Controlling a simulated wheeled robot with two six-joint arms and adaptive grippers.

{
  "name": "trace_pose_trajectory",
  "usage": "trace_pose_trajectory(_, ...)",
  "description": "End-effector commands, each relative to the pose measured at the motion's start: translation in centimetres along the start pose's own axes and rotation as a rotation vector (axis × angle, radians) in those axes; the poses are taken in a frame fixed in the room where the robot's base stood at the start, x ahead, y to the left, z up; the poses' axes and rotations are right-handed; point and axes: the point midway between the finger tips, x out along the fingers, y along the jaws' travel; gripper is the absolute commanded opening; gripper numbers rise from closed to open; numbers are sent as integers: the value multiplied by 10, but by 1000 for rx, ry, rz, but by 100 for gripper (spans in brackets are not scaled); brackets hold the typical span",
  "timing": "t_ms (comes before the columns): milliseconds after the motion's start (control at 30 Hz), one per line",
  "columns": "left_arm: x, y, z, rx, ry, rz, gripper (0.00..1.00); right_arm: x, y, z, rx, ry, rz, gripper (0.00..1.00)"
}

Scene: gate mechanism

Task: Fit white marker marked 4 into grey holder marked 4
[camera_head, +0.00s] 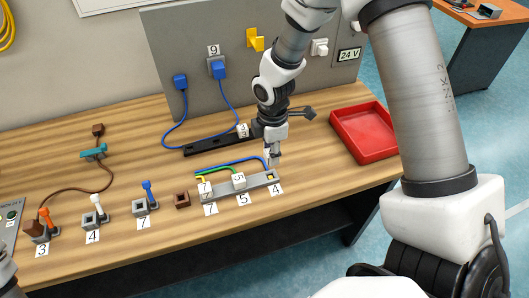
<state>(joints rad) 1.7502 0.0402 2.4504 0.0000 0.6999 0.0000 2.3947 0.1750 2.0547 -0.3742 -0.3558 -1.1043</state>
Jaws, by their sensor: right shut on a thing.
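The grey holder (222,195) is a long block on the table with label tags 7, 5 and 4 along its front. White markers 7 (204,188) and 5 (239,181) sit in the holder, with yellow and green wires. My right gripper (273,150) is shut on a small white piece at the end of the blue wire, just above the right end. It is mostly hidden and its number cannot be read.
A red tray (366,132) stands right of the holder. A black strip (208,144) lies behind it, before a grey panel (180,45) with blue plugs. Several small levers on grey bases and a brown block (182,200) stand to the left.

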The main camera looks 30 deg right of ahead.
Motion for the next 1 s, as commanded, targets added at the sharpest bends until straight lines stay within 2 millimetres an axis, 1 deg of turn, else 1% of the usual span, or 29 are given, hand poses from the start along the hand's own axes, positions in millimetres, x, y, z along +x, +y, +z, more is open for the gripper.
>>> trace_pose_trajectory(167, 12, 0, 0, 1, 1, 0, 65, 12, 0, 0, 2, 0, 0, 0)
trace_pose_trajectory(500, 51, 0, 0, 0, 0, 0, 65, 51, -1, 0, 2, 1, 0, 0)
trace_pose_trajectory(600, 58, 0, 0, 0, 0, 0, 65, 57, -1, 0, 2, 1, 0, 0)
trace_pose_trajectory(700, 60, 0, 0, 0, 0, 0, 65, 59, -1, 0, 2, 1, 0, 0)
trace_pose_trajectory(1000, 58, 0, 0, 0, 0, 0, 65, 66, -1, 0, 3, 1, 0, 0)
